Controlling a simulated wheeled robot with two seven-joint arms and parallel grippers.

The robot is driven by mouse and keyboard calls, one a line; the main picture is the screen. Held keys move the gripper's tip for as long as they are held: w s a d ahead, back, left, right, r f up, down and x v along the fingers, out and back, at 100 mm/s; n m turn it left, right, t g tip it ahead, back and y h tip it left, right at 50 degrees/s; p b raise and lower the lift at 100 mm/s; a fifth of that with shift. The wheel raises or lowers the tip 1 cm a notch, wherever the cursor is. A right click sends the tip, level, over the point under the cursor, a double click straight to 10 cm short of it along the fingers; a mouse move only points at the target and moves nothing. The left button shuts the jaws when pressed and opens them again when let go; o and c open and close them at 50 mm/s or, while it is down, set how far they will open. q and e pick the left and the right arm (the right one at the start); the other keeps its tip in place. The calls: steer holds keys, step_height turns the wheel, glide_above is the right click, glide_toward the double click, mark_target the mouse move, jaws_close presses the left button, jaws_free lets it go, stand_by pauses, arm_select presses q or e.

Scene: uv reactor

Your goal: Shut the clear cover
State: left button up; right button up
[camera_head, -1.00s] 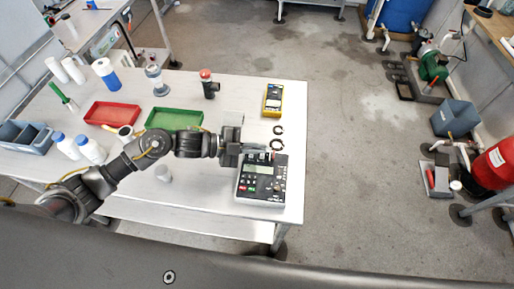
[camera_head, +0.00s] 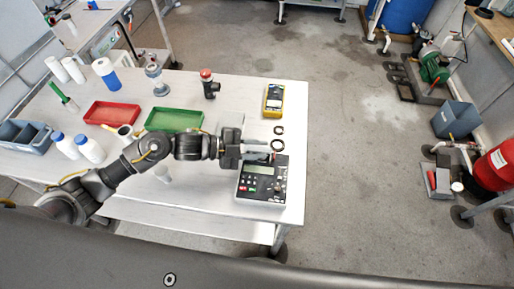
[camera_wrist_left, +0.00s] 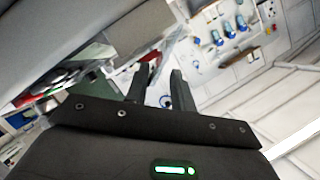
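A black and grey control box (camera_head: 262,184) with a small display and several buttons sits at the right front corner of the white table in the head view. My left gripper (camera_head: 266,152) is over its back edge, pointing right, its fingers apart with nothing visible between them. The fingers also show apart in the left wrist view (camera_wrist_left: 160,88). A pale, see-through-looking panel (camera_head: 231,122) shows just behind the gripper; I cannot tell for sure whether it is the clear cover. The gripper hides part of the box's back edge. My right gripper is not in view.
A yellow meter (camera_head: 272,101) and black rings (camera_head: 278,145) lie behind the box. A green tray (camera_head: 174,119), a red tray (camera_head: 111,113) and a red-topped fitting (camera_head: 208,84) stand farther left and back.

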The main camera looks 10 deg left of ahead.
arm_select(q)
steer(key=b+v, duration=0.3)
steer(key=v, duration=0.7)
steer(key=shift+a, duration=0.4)
steer(key=shift+s, duration=0.15)
